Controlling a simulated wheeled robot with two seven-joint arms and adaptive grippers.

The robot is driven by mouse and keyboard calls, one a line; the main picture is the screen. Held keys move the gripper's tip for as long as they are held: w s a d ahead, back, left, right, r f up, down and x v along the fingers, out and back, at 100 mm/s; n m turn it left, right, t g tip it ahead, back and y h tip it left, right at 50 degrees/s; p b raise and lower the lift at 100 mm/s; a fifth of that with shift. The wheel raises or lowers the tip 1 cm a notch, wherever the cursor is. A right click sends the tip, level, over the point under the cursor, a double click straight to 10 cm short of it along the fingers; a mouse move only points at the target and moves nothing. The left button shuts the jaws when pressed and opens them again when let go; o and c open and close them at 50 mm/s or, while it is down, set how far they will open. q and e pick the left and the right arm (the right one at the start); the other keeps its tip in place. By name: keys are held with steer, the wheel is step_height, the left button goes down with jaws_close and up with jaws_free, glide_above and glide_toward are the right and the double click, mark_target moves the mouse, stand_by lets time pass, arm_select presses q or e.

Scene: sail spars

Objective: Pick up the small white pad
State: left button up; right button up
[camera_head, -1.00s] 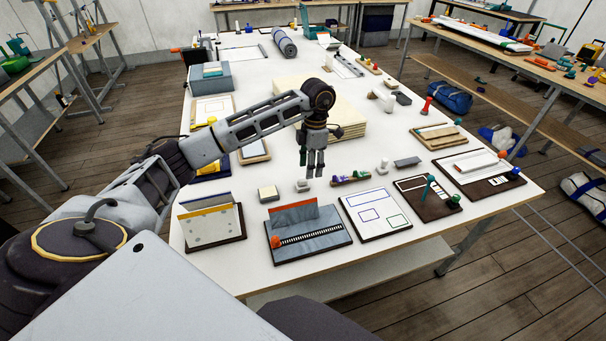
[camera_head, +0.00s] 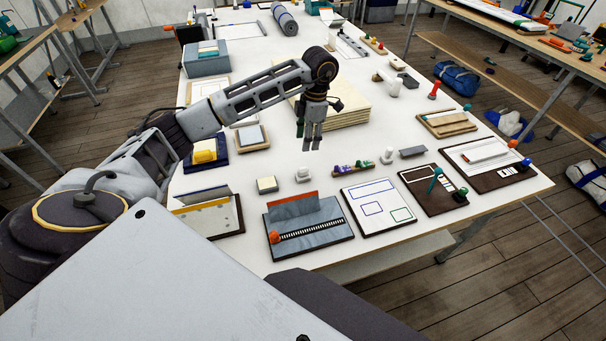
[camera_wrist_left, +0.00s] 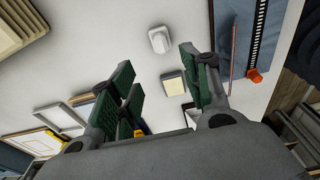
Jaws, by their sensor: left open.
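A small square cream-white pad (camera_head: 267,184) with a darker edge lies flat on the white table, left of a small white rounded piece (camera_head: 303,174). I cannot tell for certain which of the two is the named pad. My left gripper (camera_head: 312,146) points down above the table, a little behind the white piece, touching neither. In the left wrist view its green-padded fingers (camera_wrist_left: 156,62) are apart with nothing held. The white rounded piece (camera_wrist_left: 159,40) shows beyond the fingertips there, and the cream pad (camera_wrist_left: 173,84) shows between the fingers. My right gripper is not in view.
A grey-blue board (camera_head: 318,234) with an orange upright strip and a stand (camera_head: 222,218) with upright cards are at the front edge. Purple and green pieces (camera_head: 353,168) lie right of the white piece. A stack of pale sheets (camera_head: 349,112) stands behind the gripper.

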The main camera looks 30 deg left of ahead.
arm_select(q)
steer(key=p, duration=0.1)
glide_above(303, 168)
steer(key=f, duration=0.7)
steer(key=shift+w+d, duration=0.15)
steer(key=shift+w, duration=0.2)
steer(key=shift+f, duration=0.75)
steer(key=shift+f, duration=0.1)
steer(key=shift+s+f+p, duration=0.2)
steer(key=shift+f+p, duration=0.35)
steer(key=shift+f, duration=0.35)
steer(key=shift+s+f+p, duration=0.15)
steer(key=shift+f+p, duration=0.2)
steer(key=shift+f, duration=1.25)
jaws_close()
